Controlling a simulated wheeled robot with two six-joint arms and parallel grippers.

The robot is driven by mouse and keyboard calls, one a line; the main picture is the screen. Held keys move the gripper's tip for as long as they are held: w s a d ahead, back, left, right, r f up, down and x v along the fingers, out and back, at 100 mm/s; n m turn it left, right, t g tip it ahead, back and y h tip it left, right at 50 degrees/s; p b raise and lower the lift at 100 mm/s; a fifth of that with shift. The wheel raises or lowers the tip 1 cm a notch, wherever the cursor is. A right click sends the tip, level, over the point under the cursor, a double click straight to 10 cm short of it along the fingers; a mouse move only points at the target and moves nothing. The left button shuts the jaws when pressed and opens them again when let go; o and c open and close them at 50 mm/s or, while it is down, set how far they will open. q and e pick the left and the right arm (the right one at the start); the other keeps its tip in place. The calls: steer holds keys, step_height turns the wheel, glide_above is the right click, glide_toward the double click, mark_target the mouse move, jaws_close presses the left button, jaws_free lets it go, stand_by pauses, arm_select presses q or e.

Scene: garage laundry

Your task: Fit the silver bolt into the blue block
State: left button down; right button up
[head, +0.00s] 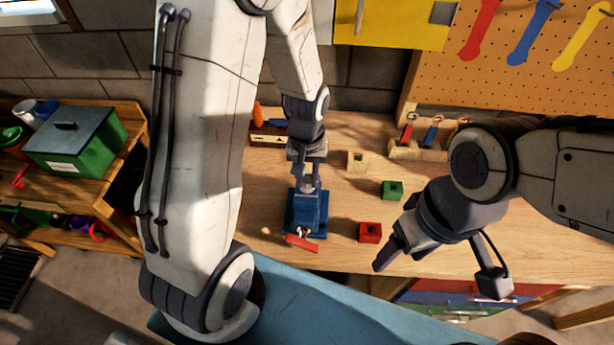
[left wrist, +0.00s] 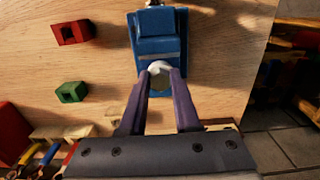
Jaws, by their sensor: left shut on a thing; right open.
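My left gripper (head: 308,180) points down over the blue vise (head: 306,214) on the workbench. It is shut on the silver bolt, whose pale round end (left wrist: 158,69) shows between the fingertips (left wrist: 160,80) in the left wrist view. The blue vise (left wrist: 160,38) lies just beyond the fingertips there. I cannot pick out the blue block separately from the blue vise, nor tell whether the bolt touches it. My right gripper (head: 386,252) is open and empty, right of the red block near the bench's front edge.
A red block (head: 370,232), a green block (head: 392,190) and a wooden block (head: 357,161), each with a hole, stand right of the vise. A wooden tool rack (head: 418,150) stands behind. Bare bench lies between.

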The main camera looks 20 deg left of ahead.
arm_select(q)
steer(key=c, duration=0.6)
jaws_free()
steer(key=shift+o, duration=0.2)
step_height(320, 180, up, 10)
steer(key=b, duration=0.1)
steer(key=shift+r, duration=0.25)
steer(key=s+d+f+m+b, duration=0.1)
steer(key=s+d+m+b, duration=0.1)
steer(key=s+d+m, duration=0.3)
steer(key=s+d+f+m+h+b, duration=0.1)
steer(key=s+d+m, duration=0.4)
steer(key=s, duration=0.7)
steer(key=shift+s+d+f+m+b, duration=0.35)
steer(key=shift+d+f+b, duration=0.15)
steer(key=shift+d+b, duration=0.7)
